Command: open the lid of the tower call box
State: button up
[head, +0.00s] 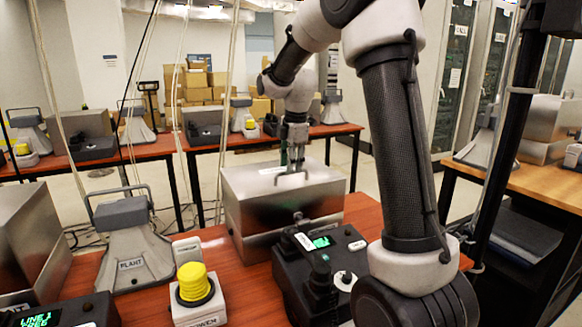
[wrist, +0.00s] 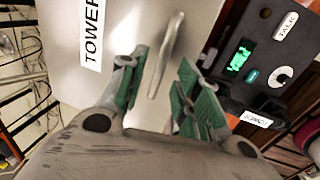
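The tower call box (head: 262,213) is a brushed metal box on the red-brown table, with its lid shut. A thin metal bar handle (head: 291,178) stands on the lid. The wrist view shows the lid's TOWER label (wrist: 92,40) and the handle (wrist: 166,55) close up. My gripper (head: 291,160) points down over the lid at the handle. In the wrist view my gripper's green-padded fingers (wrist: 160,92) are apart, one on each side of the handle, with gaps visible. Whether a finger touches the handle cannot be told.
A black phone console (head: 322,262) with a green screen sits right in front of the box. Another metal box (head: 30,238) is at far left. Cables hang nearby.

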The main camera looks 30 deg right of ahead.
jog(key=shift+w+f, duration=0.15)
jog(key=shift+f, duration=0.55)
grip_shut()
